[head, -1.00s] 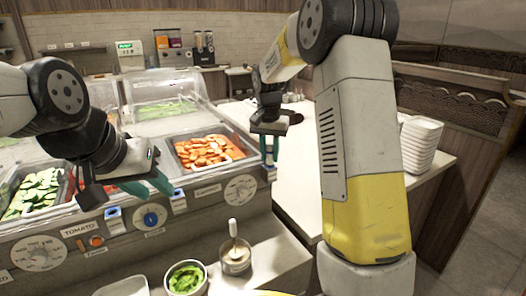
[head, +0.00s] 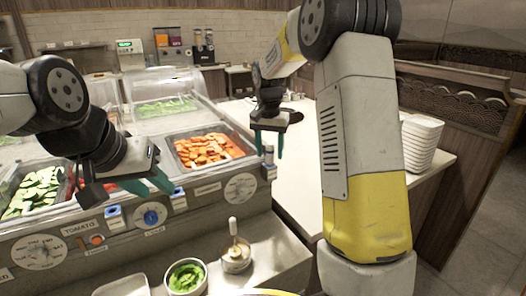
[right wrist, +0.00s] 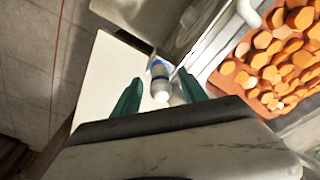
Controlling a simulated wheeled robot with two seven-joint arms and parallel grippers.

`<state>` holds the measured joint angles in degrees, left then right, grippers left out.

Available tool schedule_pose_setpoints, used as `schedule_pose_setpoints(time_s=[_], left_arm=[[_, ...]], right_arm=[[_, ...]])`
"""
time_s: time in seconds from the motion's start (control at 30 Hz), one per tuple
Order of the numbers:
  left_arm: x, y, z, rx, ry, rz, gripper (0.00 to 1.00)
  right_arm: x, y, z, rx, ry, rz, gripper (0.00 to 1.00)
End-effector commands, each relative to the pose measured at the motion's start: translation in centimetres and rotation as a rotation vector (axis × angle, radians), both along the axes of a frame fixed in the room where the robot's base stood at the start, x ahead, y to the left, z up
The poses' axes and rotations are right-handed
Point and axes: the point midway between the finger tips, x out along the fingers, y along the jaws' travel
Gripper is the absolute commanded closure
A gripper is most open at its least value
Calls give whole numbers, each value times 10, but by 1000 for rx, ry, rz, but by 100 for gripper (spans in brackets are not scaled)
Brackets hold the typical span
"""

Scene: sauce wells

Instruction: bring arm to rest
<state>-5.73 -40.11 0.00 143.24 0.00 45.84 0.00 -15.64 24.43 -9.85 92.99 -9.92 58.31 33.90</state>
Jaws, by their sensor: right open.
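My left gripper (head: 150,186) hangs at the left of the head view, over the front panel of the salad counter. Its green fingers are partly turned from view, so the gap between them is unclear. My right gripper (head: 268,148) points down near the right end of the counter, beside the tray of orange slices (head: 208,148). Its green fingers are apart with nothing between them.
A cup with a spoon (head: 235,258) and a bowl of green food (head: 186,277) stand on the front ledge. A stack of white dishes (head: 421,143) stands on the white side counter (head: 300,185), which has bare room. Cucumber slices (head: 35,192) lie in the left well.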

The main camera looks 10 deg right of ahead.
Motion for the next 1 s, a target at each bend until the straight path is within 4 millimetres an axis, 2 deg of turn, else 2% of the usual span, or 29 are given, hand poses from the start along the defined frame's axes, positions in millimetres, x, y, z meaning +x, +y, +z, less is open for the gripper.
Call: schedule_pose_setpoints(time_s=[0.3,0.47,0.57,0.67,0.8,1.0], left_arm=[[0,0,0,0,0,0,64],[0,0,0,0,0,0,64],[0,0,0,0,0,0,64],[0,0,0,0,0,0,64],[0,0,0,0,0,0,64],[0,0,0,0,0,0,64]], right_arm=[[-5,3,53,1,-5,1,50],[-9,3,69,4,-6,4,50],[-22,-1,80,21,-22,20,50],[-49,-9,96,53,-58,62,50],[-102,-17,116,101,-133,145,50],[-181,-21,126,134,-255,270,50]])
